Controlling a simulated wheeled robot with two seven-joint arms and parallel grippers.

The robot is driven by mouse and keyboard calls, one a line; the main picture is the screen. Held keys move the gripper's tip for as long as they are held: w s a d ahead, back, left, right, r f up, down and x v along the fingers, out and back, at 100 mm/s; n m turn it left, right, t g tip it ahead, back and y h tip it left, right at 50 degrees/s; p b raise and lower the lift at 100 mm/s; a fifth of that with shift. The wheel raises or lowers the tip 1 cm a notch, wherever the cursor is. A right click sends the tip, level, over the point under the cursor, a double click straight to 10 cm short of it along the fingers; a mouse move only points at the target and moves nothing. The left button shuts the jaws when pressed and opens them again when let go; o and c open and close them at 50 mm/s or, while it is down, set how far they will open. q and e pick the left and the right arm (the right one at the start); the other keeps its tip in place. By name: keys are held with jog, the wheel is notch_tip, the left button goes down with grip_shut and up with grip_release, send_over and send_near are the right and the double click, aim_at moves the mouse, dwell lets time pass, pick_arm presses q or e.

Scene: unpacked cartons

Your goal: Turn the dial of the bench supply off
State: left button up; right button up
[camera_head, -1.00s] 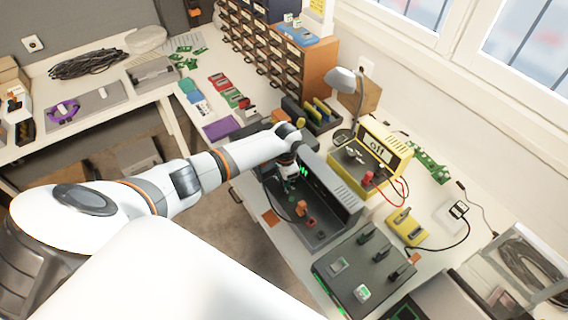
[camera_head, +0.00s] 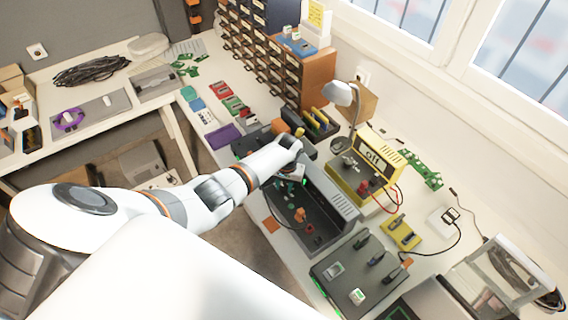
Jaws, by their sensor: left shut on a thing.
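The bench supply, which I take to be the dark grey unit with a vented side (camera_head: 342,206), sits on the white bench right of centre. An orange part and a red part show at its near end. My left gripper (camera_head: 289,182) is at the far end of the unit, pointing down. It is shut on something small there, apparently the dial. The arm and gripper hide the dial and most of the fingers, so its setting cannot be seen. My right gripper is not in view.
A yellow meter (camera_head: 377,153) with a display that seems to read "off" and red leads stands behind, near a desk lamp (camera_head: 343,95). A dark switch panel (camera_head: 352,270) is nearer. Drawers (camera_head: 307,76) stand at the back.

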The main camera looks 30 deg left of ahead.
aim_at(286, 186)
pick_arm(q)
jog(key=shift+w+r+n+p, duration=0.1)
jog(key=shift+n+p, duration=0.2)
jog(key=shift+n, duration=1.4)
jog(key=o, duration=1)
jog(key=shift+c, duration=0.2)
jog(key=shift+r, duration=0.25)
notch_tip(286, 186, up, 11)
jog(key=shift+w+d+r, duration=0.15)
jog(key=shift+d+r, duration=0.05)
